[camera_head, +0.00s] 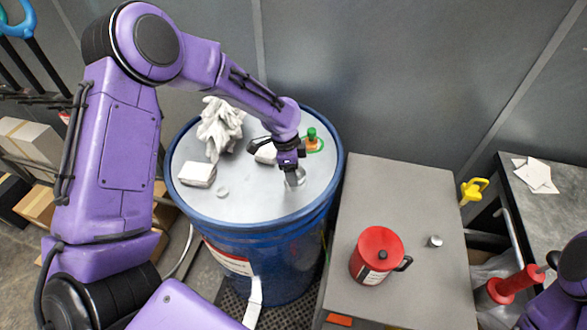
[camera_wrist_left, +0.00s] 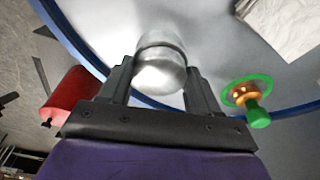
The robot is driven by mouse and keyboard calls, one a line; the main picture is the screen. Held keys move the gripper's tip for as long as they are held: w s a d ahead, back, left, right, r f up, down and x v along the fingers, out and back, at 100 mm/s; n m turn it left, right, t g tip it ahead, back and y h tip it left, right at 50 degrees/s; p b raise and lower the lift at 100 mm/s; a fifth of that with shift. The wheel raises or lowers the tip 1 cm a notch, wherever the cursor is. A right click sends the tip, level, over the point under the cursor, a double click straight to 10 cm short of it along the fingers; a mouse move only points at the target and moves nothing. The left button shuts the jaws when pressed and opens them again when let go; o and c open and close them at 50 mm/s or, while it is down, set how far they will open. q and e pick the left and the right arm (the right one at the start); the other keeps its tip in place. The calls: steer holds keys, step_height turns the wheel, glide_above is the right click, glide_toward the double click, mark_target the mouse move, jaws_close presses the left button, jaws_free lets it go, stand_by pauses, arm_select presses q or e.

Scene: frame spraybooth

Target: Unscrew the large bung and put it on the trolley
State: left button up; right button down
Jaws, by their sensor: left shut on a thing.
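The blue drum (camera_head: 262,215) has a grey metal lid with a blue rim. My left gripper (camera_head: 294,178) points down over the right part of the lid. Its jaws are shut on the large bung (camera_wrist_left: 160,62), a round silvery metal piece between the two fingers in the left wrist view. In the head view the bung is mostly hidden by the gripper. I cannot tell whether it still sits in the lid. The grey-topped trolley (camera_head: 400,210) stands right of the drum. Part of my right arm shows at the lower right edge, without clear jaws.
A red can (camera_head: 377,255) and a small metal cap (camera_head: 435,241) stand on the trolley, with bare top behind them. White rags (camera_head: 220,127), a white pad (camera_head: 197,174) and an orange-green fitting (camera_head: 312,141) are on the lid. A dark bench (camera_head: 540,205) stands at right.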

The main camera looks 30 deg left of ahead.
arm_select(q)
steer(key=n, duration=0.5)
steer(key=shift+s+d+y, duration=0.1)
steer(key=shift+s+y, duration=0.1)
steer(key=shift+y, duration=0.1)
steer(key=shift+n+t, duration=0.3)
steer(key=shift+n, duration=0.5)
steer(key=shift+n, duration=0.6)
steer(key=n, duration=0.3)
steer(key=shift+d+y, duration=0.2)
steer(key=shift+y, duration=0.2)
steer(key=shift+n, duration=0.8)
steer(key=n, duration=0.3)
steer(key=shift+d+y, duration=0.15)
steer(key=shift+y, duration=0.25)
